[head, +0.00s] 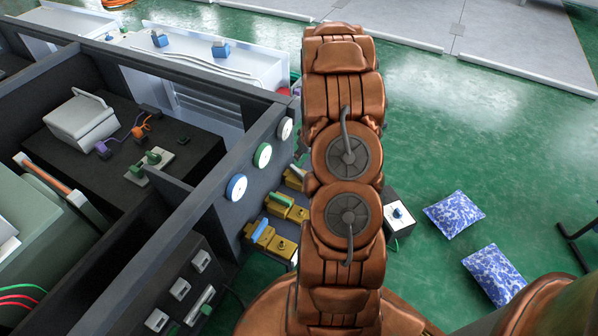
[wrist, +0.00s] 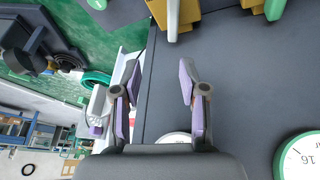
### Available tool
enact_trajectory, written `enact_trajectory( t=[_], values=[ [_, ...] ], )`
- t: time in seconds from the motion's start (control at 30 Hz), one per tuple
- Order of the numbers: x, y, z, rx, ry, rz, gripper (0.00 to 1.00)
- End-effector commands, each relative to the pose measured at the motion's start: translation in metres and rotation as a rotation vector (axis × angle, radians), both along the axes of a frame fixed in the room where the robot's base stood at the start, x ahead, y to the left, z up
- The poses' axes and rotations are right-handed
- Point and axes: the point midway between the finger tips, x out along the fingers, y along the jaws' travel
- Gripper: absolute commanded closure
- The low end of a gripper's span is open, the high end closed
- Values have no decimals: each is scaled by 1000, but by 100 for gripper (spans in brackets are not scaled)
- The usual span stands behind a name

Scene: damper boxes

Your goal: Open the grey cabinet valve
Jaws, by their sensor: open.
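The grey-handled valve (head: 297,172) has a gold body on the side of the dark cabinet. In the head view my arm partly covers it. My gripper (wrist: 158,70) is open and empty over the dark panel, apart from that valve.
A green-handled valve (head: 282,200) and a blue-handled valve (head: 260,231) sit beside it. White (head: 284,128), green (head: 263,155) and blue (head: 236,187) gauges line the panel. Two blue-white cushions (head: 454,214) (head: 496,274) lie on the green floor.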

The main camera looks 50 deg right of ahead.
Motion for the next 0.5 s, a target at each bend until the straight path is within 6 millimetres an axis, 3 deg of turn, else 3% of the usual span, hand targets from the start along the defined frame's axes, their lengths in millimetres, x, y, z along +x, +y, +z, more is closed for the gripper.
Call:
enact_trajectory(
  t=[0.1, 0.23, 0.5],
  values=[
    [-8, 4, -22, 64, -2, 15, 57],
    [-11, 8, -32, 96, -2, 25, 57],
    [0, 9, -62, 101, -3, 28, 57]
  ],
)
